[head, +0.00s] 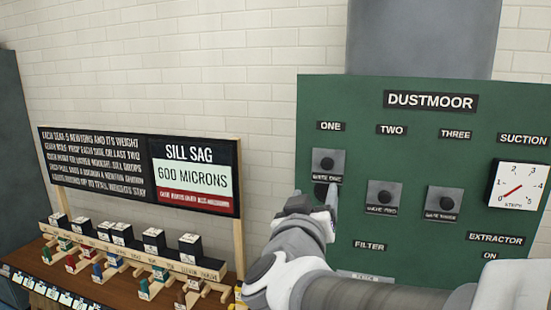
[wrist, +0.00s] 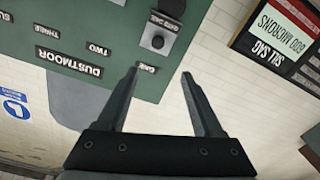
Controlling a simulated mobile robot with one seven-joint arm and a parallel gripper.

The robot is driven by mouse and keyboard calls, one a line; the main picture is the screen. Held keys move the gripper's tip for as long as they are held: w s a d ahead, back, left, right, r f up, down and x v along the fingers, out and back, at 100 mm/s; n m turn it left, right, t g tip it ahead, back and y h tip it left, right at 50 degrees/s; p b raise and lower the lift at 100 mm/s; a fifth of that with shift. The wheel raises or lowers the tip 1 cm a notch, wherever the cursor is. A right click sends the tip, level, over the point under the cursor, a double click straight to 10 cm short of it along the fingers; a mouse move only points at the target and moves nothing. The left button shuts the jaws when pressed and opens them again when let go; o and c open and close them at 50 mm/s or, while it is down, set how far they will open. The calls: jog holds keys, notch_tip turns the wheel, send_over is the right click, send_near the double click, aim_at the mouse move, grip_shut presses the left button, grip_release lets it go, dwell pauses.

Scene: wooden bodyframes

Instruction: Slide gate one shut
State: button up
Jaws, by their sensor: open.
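Gate one (head: 328,178) is a grey plate with a dark round knob, under the label ONE on the green DUSTMOOR panel (head: 430,260).
A suction dial (head: 518,186) sits at the panel's right, with filter and extractor labels below. To the left, a wooden bench (head: 110,285) holds several black blocks and a SILL SAG board (head: 195,178). White brick wall stands behind.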

aim_at(327, 163)
jog(key=x, duration=1.1)
jog(key=p+x, duration=0.1)
jog(key=x, duration=0.5)
jog(key=shift+w+d, duration=0.1)
jog(key=shift+d, duration=0.3)
grip_shut()
dwell(0.7)
